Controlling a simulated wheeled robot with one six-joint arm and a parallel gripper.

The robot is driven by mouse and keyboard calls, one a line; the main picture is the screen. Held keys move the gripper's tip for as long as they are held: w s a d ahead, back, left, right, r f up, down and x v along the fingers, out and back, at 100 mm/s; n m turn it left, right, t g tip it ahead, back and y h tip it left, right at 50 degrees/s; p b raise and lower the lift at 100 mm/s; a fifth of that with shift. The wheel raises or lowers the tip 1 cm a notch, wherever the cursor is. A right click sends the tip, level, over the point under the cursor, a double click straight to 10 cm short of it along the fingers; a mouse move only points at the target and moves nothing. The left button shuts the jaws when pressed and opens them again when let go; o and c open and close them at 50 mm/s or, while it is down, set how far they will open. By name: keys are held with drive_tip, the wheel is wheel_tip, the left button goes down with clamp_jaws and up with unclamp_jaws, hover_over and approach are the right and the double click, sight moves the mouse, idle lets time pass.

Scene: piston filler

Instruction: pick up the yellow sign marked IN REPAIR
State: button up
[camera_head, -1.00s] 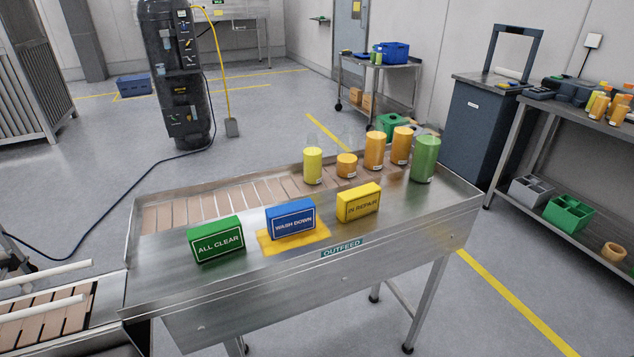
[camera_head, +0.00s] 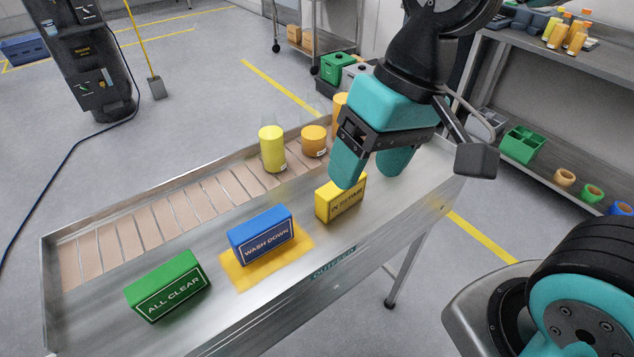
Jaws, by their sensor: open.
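The yellow sign marked IN REPAIR (camera_head: 338,204) stands on the steel outfeed table, to the right of the blue sign. My gripper (camera_head: 370,172) has come in from the upper right and is open, with two teal fingers pointing down. The left finger is just above or behind the sign's top and hides part of it. The right finger is to the right of the sign. I cannot tell whether either finger touches it.
The blue WASH DOWN sign (camera_head: 261,238) stands on a yellow mat (camera_head: 235,278). The green ALL CLEAR sign (camera_head: 168,287) stands at the left. A yellow cylinder (camera_head: 272,150) and an orange one (camera_head: 313,141) stand behind; my arm hides others. The steel table (camera_head: 100,335) has raised edges.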

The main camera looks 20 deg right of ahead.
drive_tip(key=w+d+m+h+p, duration=0.1)
drive_tip(key=w+d+m+h, duration=0.1)
drive_tip(key=w+m, duration=0.5)
drive_tip(key=m+h+p, duration=0.1)
drive_tip(key=m, duration=0.8)
hover_over(341, 194)
drive_tip(key=w, duration=0.2)
wheel_tip(341, 194, down, 3)
drive_tip(key=f, duration=0.7)
drive_tip(key=f+p, duration=0.1)
drive_tip(key=f, duration=0.3)
drive_tip(key=shift+w+d+f, duration=0.2)
drive_tip(key=shift+w+d, duration=0.05)
drive_tip(key=shift+d, duration=0.1)
drive_tip(key=f, duration=0.4)
drive_tip(key=f+p, duration=0.1)
drive_tip(key=f, duration=0.1)
drive_tip(key=shift+d+f, duration=0.2)
drive_tip(key=shift+d, duration=0.05)
drive_tip(key=c, duration=1)
